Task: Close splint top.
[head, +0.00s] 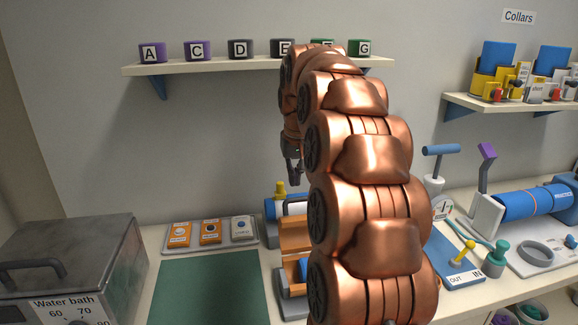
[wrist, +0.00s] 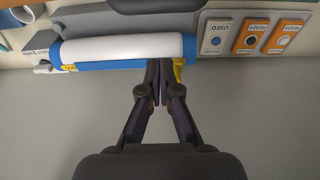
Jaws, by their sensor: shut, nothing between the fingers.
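My gripper (head: 294,178) points down above the back of the bench, and its fingers look closed and empty. In the wrist view its fingertips (wrist: 158,65) are close to a white and blue roll (wrist: 125,48), with a yellow part beside them; I cannot tell whether they touch. In the head view a blue and white piece with a yellow knob (head: 280,189) lies below the gripper. In front of it are tan-orange panels (head: 295,235) and a blue piece in a grey frame. My arm hides their right side. I cannot tell which part is the splint top.
A tray with orange and grey tiles (head: 210,233) is left of the panels, behind a green mat (head: 208,288). A metal water bath (head: 72,262) stands far left. A shelf (head: 215,66) of lettered blocks hangs above. A blue cylinder stand (head: 535,201) is at right.

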